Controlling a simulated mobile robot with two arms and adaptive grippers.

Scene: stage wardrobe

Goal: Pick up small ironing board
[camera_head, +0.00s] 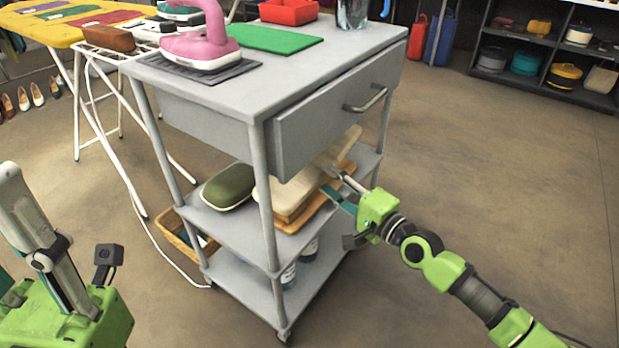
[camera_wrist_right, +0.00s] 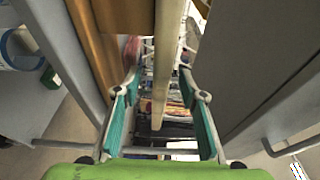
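The small ironing board (camera_head: 290,195) lies on the middle shelf of the grey cart, under the drawer. It has a cream padded top and a wooden base. My right gripper (camera_head: 338,184) reaches in at the board's near right end. In the right wrist view its two teal-padded fingers (camera_wrist_right: 163,100) are apart. The cream top (camera_wrist_right: 166,60) runs edge-on between them, with gaps on both sides. The wooden base (camera_wrist_right: 97,55) is beside the left finger. My left gripper (camera_head: 35,235) is at the lower left, away from the cart and partly cut off; its opening is unclear.
The cart's drawer (camera_head: 335,115) hangs close above the board, and a cart post (camera_head: 262,190) stands before it. A dark green cushion (camera_head: 229,187) lies left of the board. A pink iron (camera_head: 200,42) stands on top. Floor right of the cart is clear.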

